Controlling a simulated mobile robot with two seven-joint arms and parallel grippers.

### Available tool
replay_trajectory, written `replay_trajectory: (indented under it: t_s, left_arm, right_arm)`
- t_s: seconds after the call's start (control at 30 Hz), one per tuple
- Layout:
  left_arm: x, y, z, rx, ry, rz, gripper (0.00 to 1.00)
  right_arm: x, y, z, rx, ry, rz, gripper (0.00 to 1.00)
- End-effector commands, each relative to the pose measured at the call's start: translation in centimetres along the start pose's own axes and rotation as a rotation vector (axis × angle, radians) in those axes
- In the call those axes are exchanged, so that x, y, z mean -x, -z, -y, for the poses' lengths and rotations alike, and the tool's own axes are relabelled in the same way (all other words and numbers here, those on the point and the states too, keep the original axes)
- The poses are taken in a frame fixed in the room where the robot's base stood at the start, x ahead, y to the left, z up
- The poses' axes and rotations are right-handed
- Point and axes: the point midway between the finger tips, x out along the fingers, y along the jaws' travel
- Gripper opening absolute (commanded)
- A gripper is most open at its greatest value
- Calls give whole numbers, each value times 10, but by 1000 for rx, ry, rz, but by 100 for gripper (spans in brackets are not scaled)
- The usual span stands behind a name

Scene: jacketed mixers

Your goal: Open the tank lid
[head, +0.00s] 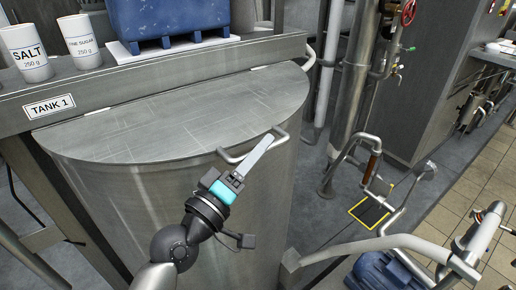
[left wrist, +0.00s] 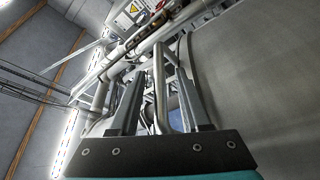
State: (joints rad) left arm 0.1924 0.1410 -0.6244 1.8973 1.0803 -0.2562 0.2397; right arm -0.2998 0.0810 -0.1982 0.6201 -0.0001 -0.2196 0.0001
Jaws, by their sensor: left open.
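The tank lid (head: 190,112) is a flat grey half-round metal plate lying shut on top of the steel tank (head: 250,205) labelled TANK 1. A bar handle (head: 279,137) sticks out from the lid's front edge. My left gripper (head: 262,148) is at this handle, its fingers pointing up and right across it. In the left wrist view the fingers (left wrist: 160,95) are apart, with the handle bar (left wrist: 159,70) showing between them and a gap on each side. The handle is partly hidden by the finger in the head view. My right gripper is not in view.
A shelf behind the lid carries a SALT cup (head: 26,55), a sugar cup (head: 80,42) and a blue container (head: 165,18). Pipes (head: 350,75) rise at the back right. A blue motor (head: 385,272) and pipework stand at the lower right.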

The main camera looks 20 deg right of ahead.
Motion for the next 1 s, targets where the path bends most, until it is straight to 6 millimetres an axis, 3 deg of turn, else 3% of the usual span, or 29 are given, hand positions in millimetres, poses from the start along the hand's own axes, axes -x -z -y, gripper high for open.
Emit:
replay_trajectory:
  t_s: [0.3,0.7,1.0]
  left_arm:
    - [-2,0,0,0,0,1,46]
    - [-2,0,0,0,0,0,1]
    - [-1,0,0,0,1,0,0]
  right_arm:
    - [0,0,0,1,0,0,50]
    - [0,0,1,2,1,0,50]
    - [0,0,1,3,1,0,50]
